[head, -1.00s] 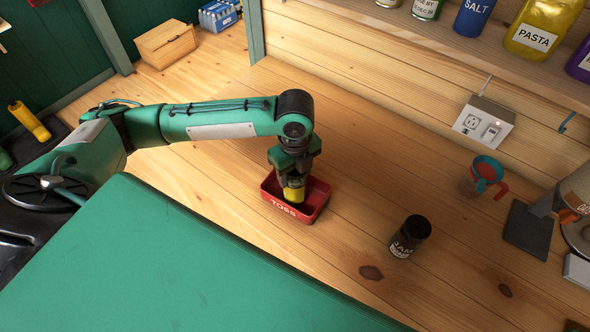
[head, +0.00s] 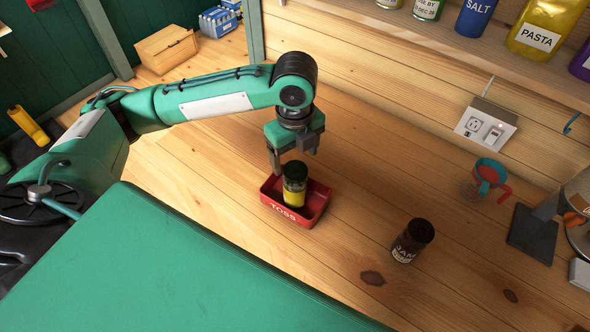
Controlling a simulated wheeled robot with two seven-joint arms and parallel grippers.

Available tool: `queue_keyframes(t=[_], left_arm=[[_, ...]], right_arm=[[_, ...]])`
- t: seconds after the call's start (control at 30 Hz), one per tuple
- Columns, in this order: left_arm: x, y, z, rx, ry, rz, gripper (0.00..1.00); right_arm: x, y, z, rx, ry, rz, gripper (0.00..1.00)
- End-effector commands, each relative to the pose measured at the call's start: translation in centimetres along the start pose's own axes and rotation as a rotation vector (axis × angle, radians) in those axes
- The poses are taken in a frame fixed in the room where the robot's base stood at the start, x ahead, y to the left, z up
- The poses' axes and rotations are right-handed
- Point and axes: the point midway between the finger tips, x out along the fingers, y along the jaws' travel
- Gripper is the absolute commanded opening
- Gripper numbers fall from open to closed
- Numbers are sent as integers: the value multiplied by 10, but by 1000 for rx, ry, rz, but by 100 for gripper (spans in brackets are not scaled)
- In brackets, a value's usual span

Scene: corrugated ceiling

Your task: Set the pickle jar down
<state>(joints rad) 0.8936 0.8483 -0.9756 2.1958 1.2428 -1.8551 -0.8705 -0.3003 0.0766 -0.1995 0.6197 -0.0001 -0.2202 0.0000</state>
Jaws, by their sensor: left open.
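The pickle jar (head: 294,188), with a dark lid and a yellow lower part, stands upright in the red tray marked TOSS (head: 315,206). My left gripper (head: 290,161) is open just above and behind the jar, with its fingers apart from each other. One finger is to the left of the lid. Whether a finger still touches the jar cannot be told. My right gripper is not in view.
A dark jar marked JAM (head: 411,241) stands on the wooden counter to the right. Farther right are a measuring cup (head: 484,178) and a dark-based scale (head: 532,233). A shelf with labelled jars runs along the top right. Bare counter lies around the tray.

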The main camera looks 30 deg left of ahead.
Motion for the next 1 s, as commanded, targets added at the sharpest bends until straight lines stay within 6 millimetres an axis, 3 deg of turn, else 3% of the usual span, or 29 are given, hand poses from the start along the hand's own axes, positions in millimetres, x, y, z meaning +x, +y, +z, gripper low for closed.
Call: queue_keyframes(t=[0.1,0.3,1.0], left_arm=[[-21,-1,0,1,-1,-4,75],[-41,-1,0,0,1,-1,75],[-44,0,0,0,1,1,75]], right_arm=[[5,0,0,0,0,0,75],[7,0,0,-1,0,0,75],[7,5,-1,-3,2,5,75]])
